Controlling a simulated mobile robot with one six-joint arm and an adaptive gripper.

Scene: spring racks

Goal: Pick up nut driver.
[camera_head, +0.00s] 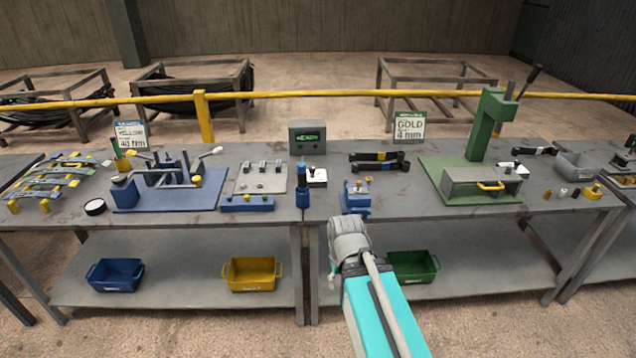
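I cannot single out the nut driver for certain.
A blue fixture (355,197) stands on the bench just beyond my arm's end. A blue press plate (205,190) is at left, a green press (487,125) at right. Blue (116,274), yellow (252,274) and green (413,266) bins sit on the lower shelf. A yellow rail (300,96) runs behind.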

